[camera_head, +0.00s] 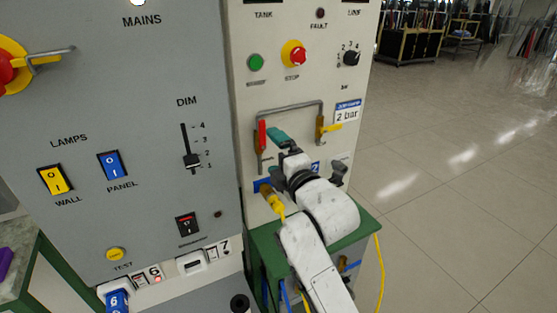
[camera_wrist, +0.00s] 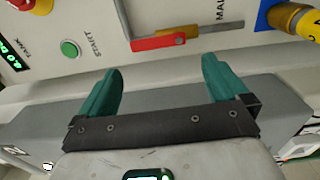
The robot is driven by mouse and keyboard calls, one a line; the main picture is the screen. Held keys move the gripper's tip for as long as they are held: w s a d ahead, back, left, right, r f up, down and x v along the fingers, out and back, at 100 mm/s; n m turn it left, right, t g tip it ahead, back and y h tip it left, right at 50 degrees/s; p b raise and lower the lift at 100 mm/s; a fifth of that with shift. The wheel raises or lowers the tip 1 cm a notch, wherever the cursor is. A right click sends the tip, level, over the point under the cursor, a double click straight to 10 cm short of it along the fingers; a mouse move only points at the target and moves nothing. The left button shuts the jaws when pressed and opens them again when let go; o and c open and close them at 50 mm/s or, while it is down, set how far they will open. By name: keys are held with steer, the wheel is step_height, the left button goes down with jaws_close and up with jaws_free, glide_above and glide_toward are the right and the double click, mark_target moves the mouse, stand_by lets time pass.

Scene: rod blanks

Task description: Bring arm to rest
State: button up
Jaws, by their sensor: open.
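My gripper (camera_wrist: 162,75) is open, with its two teal fingers wide apart and nothing between them in the wrist view. In the head view my gripper (camera_head: 278,137) is in front of the beige panel (camera_head: 275,90), by the pipe and its red lever (camera_head: 262,137). My white arm (camera_head: 310,255) reaches up to it from the lower right. The red lever (camera_wrist: 158,43) also shows in the wrist view, above and beyond the fingertips. I see no contact between the fingers and the lever. The arm hides part of the lower beige panel.
A grey panel (camera_head: 120,100) with switches and a slider stands at left. A yellow-handled valve (camera_head: 328,128) and a yellow connector (camera_head: 272,198) are close to my arm. A green-topped bench (camera_head: 352,228) stands below, with a yellow cable (camera_head: 380,275). Open floor (camera_head: 450,170) lies to the right.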

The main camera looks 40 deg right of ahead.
steer(key=shift+s+a, duration=0.15)
steer(key=shift+s, duration=0.4)
steer(key=s+a+f+m+g+y, duration=0.1)
steer(key=s+a+f+m+g, duration=0.25)
steer(key=f, duration=0.35)
steer(key=s+a+f+m+g+y, duration=0.1)
steer(key=s+a+f+m+g, duration=0.1)
steer(key=s+f, duration=0.45)
steer(key=s+a+f+m+g+y, duration=0.2)
steer(key=a+f+m+g, duration=0.1)
steer(key=f, duration=0.5)
steer(key=s+a+f+m+g, duration=0.1)
steer(key=s+f+m+g, duration=0.2)
steer(key=s, duration=0.7)
steer(key=s+a+f+m+g, duration=0.1)
steer(key=s+f+m+g, duration=0.3)
steer(key=s, duration=0.5)
step_height(320, 180, down, 2)
steer(key=shift+s+f+g+y, duration=0.2)
steer(key=shift+s+g+y, duration=0.15)
steer(key=shift+g+y, duration=0.1)
